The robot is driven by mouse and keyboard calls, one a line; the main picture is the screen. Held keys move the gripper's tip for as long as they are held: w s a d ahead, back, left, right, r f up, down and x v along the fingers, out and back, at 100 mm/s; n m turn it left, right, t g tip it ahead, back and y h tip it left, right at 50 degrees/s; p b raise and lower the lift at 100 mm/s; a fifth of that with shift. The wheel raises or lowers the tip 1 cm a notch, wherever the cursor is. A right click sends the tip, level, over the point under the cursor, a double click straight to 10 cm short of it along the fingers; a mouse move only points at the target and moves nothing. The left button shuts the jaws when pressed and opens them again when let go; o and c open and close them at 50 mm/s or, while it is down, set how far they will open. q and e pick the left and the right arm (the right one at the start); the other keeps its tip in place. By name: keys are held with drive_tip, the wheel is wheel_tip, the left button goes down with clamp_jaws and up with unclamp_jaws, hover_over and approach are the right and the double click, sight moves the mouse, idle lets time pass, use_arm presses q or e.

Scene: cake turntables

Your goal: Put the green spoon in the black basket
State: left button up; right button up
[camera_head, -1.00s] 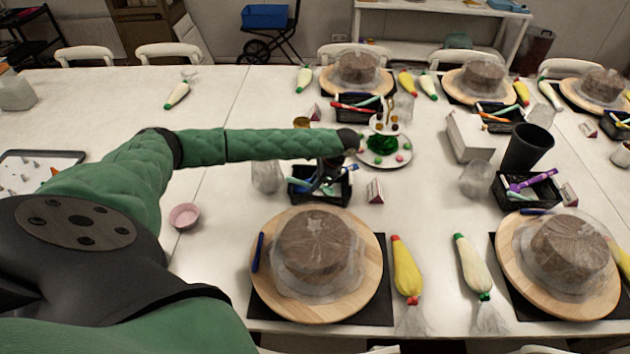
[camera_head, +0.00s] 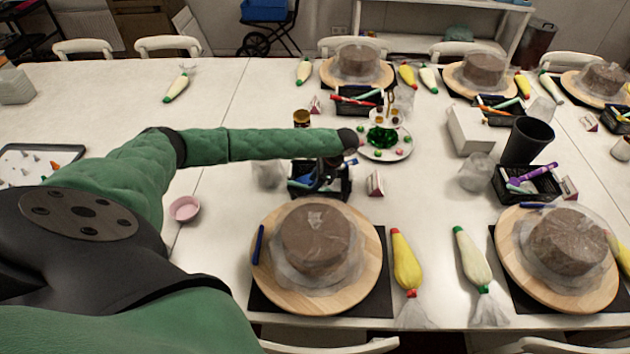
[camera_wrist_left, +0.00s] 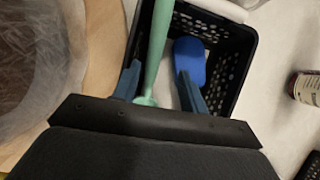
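The black basket (camera_head: 340,190) stands on the table behind the nearest cake turntable. It also shows in the left wrist view (camera_wrist_left: 236,72), with perforated walls. My left gripper (camera_head: 325,180) points down at the basket, and its fingers (camera_wrist_left: 160,90) are apart in the left wrist view. The light green spoon (camera_wrist_left: 156,50) runs lengthwise between the fingers, with a gap to the right finger. Its lower end is by the gripper's base in that view. It overlaps the basket's left part; whether it rests inside cannot be told. A blue tool (camera_wrist_left: 189,60) is in the basket. My right gripper is out of view.
A wrapped cake (camera_head: 316,240) sits on a wooden turntable (camera_head: 320,302) in front of the basket. A clear cup (camera_head: 268,174) is left of it, a small card (camera_head: 375,184) right. A plate of sweets (camera_head: 398,152) stands behind. The table's left part is mostly clear.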

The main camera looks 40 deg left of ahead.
use_arm(q)
drive_tip(key=shift+w+d+r, duration=0.15)
drive_tip(key=shift+r, duration=0.1)
drive_tip(key=b+v, duration=0.3)
drive_tip(key=v, duration=0.4)
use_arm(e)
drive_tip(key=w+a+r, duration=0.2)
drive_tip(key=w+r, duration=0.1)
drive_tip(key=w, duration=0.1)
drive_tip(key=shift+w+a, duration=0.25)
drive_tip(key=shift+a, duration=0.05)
use_arm(q)
drive_tip(key=shift+r, duration=0.2)
